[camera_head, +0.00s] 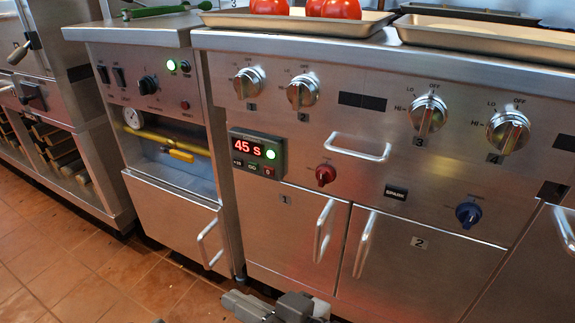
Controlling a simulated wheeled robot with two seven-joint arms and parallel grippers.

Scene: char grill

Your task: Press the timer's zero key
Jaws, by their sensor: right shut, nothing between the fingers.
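The timer (257,153) is a dark panel on the steel front of the grill, left of the middle of the picture. Its red display reads 45 S, and a green light glows beside it. Below the display is a row of small keys. The zero key (268,171) is the rightmost, with a red 0. My right gripper (245,304) is at the bottom edge of the picture, well below the timer and apart from it. It is shut and empty. Part of it is cut off by the frame. My left gripper is not in view.
Silver knobs (427,114), a red knob (325,174) and a blue knob (468,214) stick out of the panel. A bar handle (358,147) is right of the timer. Door handles (323,230) protrude below.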

